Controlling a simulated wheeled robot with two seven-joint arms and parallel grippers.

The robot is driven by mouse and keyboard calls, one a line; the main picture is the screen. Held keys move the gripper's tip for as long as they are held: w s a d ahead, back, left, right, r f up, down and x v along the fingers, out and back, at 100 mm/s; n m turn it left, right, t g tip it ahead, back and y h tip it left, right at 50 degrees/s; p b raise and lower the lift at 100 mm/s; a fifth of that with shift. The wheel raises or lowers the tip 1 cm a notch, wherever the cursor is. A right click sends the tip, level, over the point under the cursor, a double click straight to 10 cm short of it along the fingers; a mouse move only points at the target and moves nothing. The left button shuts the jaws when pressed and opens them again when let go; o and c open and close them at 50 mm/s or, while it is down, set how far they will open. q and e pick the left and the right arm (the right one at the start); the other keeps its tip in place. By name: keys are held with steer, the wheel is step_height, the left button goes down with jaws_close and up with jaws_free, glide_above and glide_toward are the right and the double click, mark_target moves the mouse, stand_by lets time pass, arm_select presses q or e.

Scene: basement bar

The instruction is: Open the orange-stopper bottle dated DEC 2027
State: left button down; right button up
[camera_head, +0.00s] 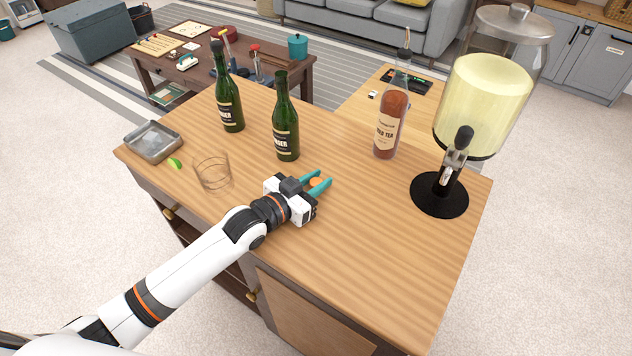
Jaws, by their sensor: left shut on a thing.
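My left gripper (319,182) is low over the wooden counter, in front of the middle green bottle. Its teal fingers are shut on a small orange piece (315,182) that looks like a stopper. The middle green bottle (286,130) stands upright with a bare mouth, apart from the gripper. Another green bottle (229,103) stands upright to its left with a dark top; its stopper colour is unclear. The dates on the labels are too small to read. My right gripper is not in view.
The counter's front right is clear. A low dark table (185,93) stands behind.

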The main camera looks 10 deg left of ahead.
arm_select(q)
steer(key=shift+f, duration=0.2)
steer(key=shift+s+f, duration=0.25)
steer(key=shift+f, duration=0.45)
steer(key=c, duration=1.2)
jaws_free()
steer(key=shift+f, duration=0.2)
steer(key=shift+o, duration=0.2)
steer(key=shift+d+r, duration=0.1)
steer(key=shift+r, duration=0.4)
steer(key=shift+s+a, duration=0.2)
steer(key=shift+a, duration=0.05)
steer(key=v, duration=0.7)
steer(key=r+v, duration=0.1)
steer(key=v, duration=0.3)
steer(key=shift+a, duration=0.1)
